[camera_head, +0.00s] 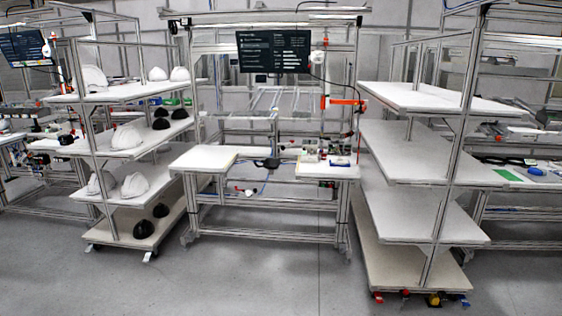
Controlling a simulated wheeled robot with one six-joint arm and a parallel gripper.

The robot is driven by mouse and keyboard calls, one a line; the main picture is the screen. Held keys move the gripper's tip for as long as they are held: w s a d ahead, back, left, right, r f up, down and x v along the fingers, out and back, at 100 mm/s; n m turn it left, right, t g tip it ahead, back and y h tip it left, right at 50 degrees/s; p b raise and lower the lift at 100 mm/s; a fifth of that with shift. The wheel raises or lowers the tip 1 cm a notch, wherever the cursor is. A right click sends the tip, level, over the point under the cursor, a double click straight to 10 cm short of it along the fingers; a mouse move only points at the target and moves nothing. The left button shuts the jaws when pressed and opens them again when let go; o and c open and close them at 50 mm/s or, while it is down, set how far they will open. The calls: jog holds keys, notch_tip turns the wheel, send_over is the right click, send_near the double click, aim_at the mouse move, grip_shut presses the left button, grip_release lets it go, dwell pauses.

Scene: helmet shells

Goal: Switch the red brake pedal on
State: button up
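Small red parts, which look like caster brake pedals, sit low under the front edge of the right shelf rack (455,232). My gripper is not in view.
A left rack (160,185) holds white and black helmet shells (134,186) and stands on casters. A workbench (205,158) with a dark screen (273,51) stands in the middle. Grey floor (270,280) is clear in front. The right rack's shelves look empty.

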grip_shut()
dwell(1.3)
